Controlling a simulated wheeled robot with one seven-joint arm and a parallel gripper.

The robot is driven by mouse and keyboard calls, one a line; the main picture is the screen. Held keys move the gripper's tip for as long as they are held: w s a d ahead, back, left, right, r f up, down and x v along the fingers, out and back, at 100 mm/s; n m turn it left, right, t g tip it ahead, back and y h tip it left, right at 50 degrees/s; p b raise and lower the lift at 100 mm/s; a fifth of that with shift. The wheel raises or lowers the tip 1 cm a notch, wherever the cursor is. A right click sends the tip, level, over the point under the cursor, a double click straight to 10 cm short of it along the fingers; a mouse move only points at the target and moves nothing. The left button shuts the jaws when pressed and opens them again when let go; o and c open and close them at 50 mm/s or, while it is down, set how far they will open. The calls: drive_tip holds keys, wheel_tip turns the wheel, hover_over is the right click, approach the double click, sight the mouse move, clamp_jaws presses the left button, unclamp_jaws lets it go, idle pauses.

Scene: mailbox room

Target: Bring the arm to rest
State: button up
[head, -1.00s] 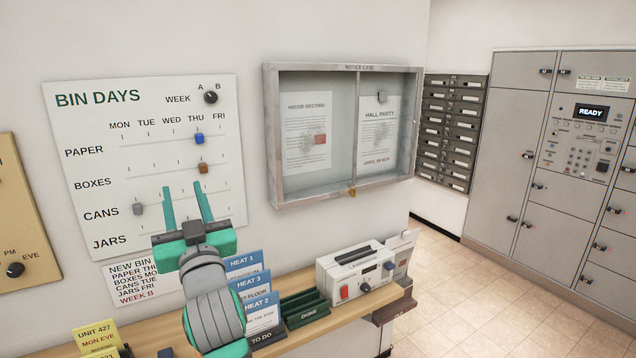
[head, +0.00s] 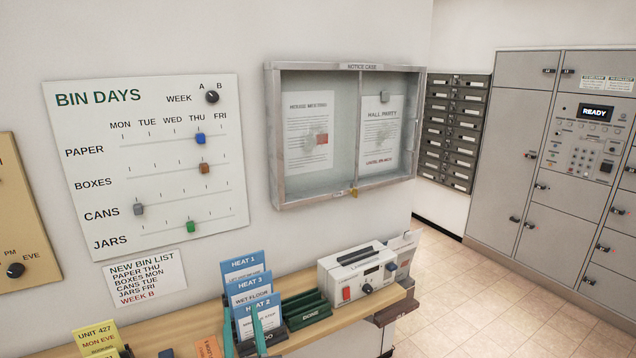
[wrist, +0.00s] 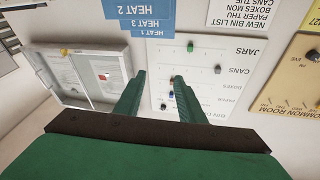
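My gripper (head: 241,318) is low in the head view, with its two teal fingers in front of the blue HEAT cards at the shelf. Only the fingers show there; the rest of my arm is below the picture. In the wrist view my gripper (wrist: 158,78) has its fingers apart with nothing between them. The wrist picture is upside down, with the bin days board (wrist: 205,85) beyond the fingers.
The bin days board (head: 70,160) hangs on the wall, its green jars slider (head: 191,227) uncovered. The shelf (head: 345,318) holds blue cards (head: 240,265), a green rack (head: 308,313) and a white device (head: 345,275). A notice case (head: 342,180) hangs above.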

drive_tip(key=s+d+f+m+g+h, duration=0.15)
drive_tip(key=s+d+f, duration=0.35)
drive_tip(key=s+f, duration=0.5)
drive_tip(key=s+d+f+m+h, duration=0.1)
drive_tip(key=s+d+f+h, duration=0.3)
drive_tip(key=s+f, duration=0.65)
drive_tip(key=s+d+f+g, duration=0.1)
drive_tip(key=s+d, duration=0.2)
drive_tip(key=s, duration=0.8)
drive_tip(key=s+d+f+g, duration=0.1)
drive_tip(key=s+d, duration=0.3)
drive_tip(key=s, duration=0.7)
drive_tip(key=shift+s+d+f+n+g+h, duration=0.2)
drive_tip(key=shift+f+n+g+h, duration=0.2)
drive_tip(key=shift+f, duration=0.2)
